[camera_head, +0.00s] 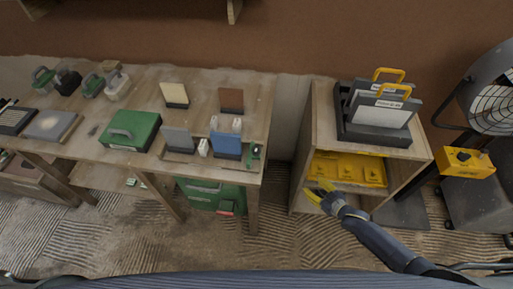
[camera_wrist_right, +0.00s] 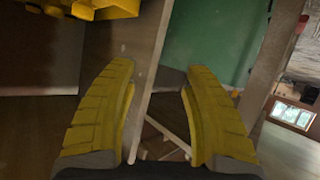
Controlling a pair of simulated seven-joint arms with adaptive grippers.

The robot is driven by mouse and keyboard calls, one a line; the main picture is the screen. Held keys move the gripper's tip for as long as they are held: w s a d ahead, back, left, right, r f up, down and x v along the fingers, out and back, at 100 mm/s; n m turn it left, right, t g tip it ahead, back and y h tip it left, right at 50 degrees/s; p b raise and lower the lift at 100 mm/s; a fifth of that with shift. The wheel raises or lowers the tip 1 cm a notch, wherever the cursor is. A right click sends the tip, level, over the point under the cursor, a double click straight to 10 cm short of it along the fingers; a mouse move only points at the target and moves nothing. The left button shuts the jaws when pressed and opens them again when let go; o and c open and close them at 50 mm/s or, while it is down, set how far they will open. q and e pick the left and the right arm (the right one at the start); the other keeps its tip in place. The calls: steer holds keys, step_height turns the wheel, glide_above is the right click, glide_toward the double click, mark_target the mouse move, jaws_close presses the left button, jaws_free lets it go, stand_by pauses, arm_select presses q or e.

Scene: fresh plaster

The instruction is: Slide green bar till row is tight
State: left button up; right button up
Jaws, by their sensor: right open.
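A small green piece (camera_head: 254,153), which may be the green bar, stands at the right end of a row on the workbench. To its left are a blue panel (camera_head: 226,145), a small white block (camera_head: 203,147) and a grey panel (camera_head: 178,139). Gaps show between some of them. My right gripper (camera_head: 318,190) has yellow fingers. It is open and empty in front of the low cabinet, right of and below the row, apart from it. The right wrist view shows both fingers spread (camera_wrist_right: 158,75) with nothing between the tips. My left gripper is not in view.
The open cabinet (camera_head: 302,165) holds a yellow tray (camera_head: 347,170), with yellow-handled panels in a black holder on top. A green case (camera_head: 130,131) lies on the workbench (camera_head: 205,95). Green drawers (camera_head: 203,194) stand underneath. A fan (camera_head: 492,90) is far right.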

mark_target(256, 148)
steer(key=a+r+n+y, duration=0.2)
steer(key=a+r+y, duration=0.1)
steer(key=r, duration=0.6)
steer(key=a+r+n+y, duration=0.1)
steer(key=a+r+y, duration=0.2)
steer(key=r, duration=0.5)
steer(key=s+a+r+n+g+y, duration=0.1)
steer(key=s+a+r+g+y, duration=0.15)
steer(key=r, duration=0.35)
steer(key=s+a+r+n+g+y, duration=0.1)
steer(key=s+r+g+y, duration=0.1)
steer(key=s+r, duration=0.3)
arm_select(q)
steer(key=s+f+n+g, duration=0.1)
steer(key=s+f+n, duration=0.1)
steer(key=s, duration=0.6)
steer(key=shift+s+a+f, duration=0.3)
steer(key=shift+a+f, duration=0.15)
arm_select(e)
steer(key=shift+h, duration=0.25)
steer(key=x, duration=1.1)
steer(key=w+x, duration=0.1)
steer(key=x, duration=0.5)
steer(key=shift+w+d+r, duration=0.1)
steer(key=shift+r, duration=0.25)
jaws_close()
